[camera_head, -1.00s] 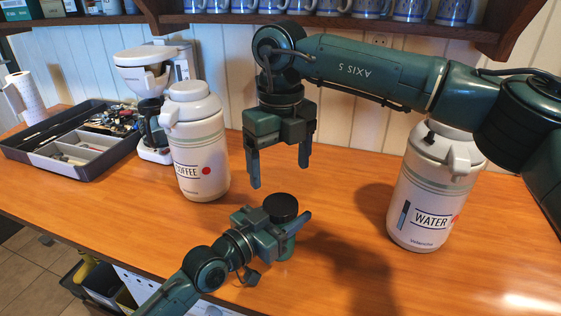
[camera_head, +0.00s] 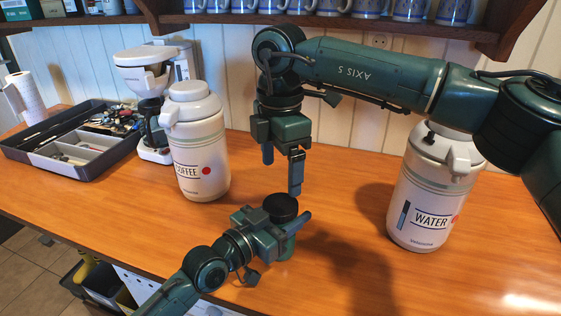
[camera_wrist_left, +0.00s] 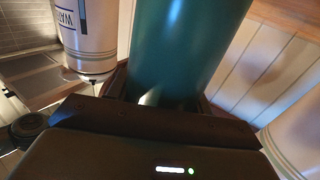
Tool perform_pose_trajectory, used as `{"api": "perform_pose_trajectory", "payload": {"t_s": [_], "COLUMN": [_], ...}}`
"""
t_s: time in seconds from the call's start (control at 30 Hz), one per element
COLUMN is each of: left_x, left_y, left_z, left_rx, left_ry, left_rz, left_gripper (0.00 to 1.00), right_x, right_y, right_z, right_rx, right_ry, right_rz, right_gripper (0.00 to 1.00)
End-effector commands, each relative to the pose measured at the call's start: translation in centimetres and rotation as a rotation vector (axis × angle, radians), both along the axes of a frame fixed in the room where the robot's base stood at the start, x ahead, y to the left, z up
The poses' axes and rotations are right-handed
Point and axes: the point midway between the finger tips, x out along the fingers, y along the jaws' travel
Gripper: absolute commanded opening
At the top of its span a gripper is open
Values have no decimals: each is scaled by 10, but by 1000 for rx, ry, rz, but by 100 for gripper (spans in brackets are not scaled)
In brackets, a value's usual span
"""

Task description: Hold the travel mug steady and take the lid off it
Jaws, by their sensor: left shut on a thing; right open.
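The travel mug is dark green (camera_head: 289,246) and stands upright on the counter with a round black lid (camera_head: 280,206) on top. My left gripper (camera_head: 283,232) is shut on the mug's body, below the lid. In the left wrist view the green mug wall (camera_wrist_left: 182,45) fills the middle, between the jaws. My right gripper (camera_head: 281,172) is open and empty, pointing down above the lid. One of its fingers hangs close over the lid in the picture; I cannot tell whether it touches. Part of the mug's body is hidden by my left gripper.
A white coffee dispenser (camera_head: 196,150) stands to the left and a water dispenser (camera_head: 431,190) to the right. A coffee maker (camera_head: 152,75) and a grey utensil tray (camera_head: 75,170) sit further left. The counter's front is clear.

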Motion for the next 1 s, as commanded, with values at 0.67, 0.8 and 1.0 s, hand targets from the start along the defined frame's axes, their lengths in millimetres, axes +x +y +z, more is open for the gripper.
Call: {"api": "perform_pose_trajectory", "payload": {"t_s": [0.67, 0.8, 1.0], "left_x": [0, 0, 0], "left_y": [0, 0, 0], "left_z": [-1, -1, -1], "left_rx": [0, 0, 0], "left_ry": [3, 3, 3], "left_rz": [-1, -1, -1], "left_gripper": [0, 0, 0], "right_x": [0, 0, 0], "right_y": [0, -1, -1], "right_z": [-76, -77, -76], "right_rx": [0, 0, 0], "right_ry": [1, 1, 1], "right_rz": [-3, -3, -3], "right_gripper": [82, 82, 73]}}
